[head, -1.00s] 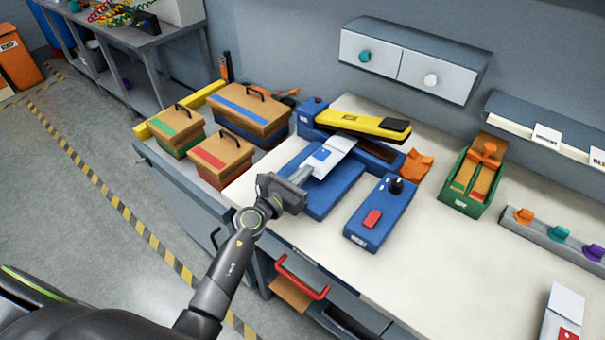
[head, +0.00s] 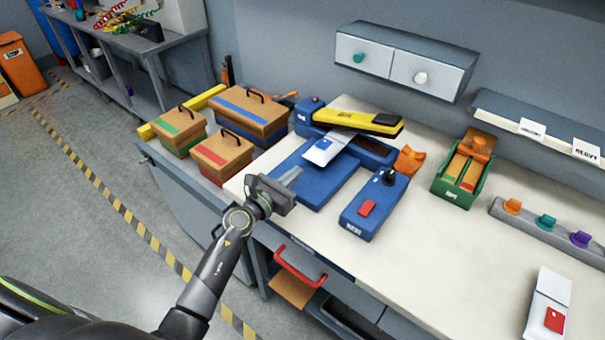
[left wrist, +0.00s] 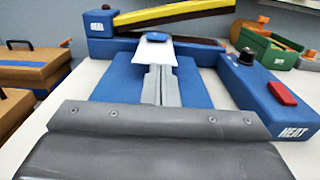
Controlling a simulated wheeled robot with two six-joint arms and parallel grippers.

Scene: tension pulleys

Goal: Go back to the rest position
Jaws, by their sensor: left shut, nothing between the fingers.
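My left gripper (head: 291,176) is shut and empty. It hangs over the front left part of the bench, close to the blue base plate (head: 318,176) of a sealer. In the left wrist view its shut fingers (left wrist: 161,86) point across the blue plate. A white pouch with a blue patch (head: 326,149) lies at the back of the plate, under the yellow and black sealer arm (head: 357,122); it also shows in the left wrist view (left wrist: 154,48), beyond the fingertips. My right gripper is not in view.
A blue heat box (head: 373,208) with a black knob and red button stands right of the plate. Lidded boxes (head: 222,156) stand at the left. A green bin (head: 463,177) and another white pouch (head: 548,302) are further right. The bench's right middle is clear.

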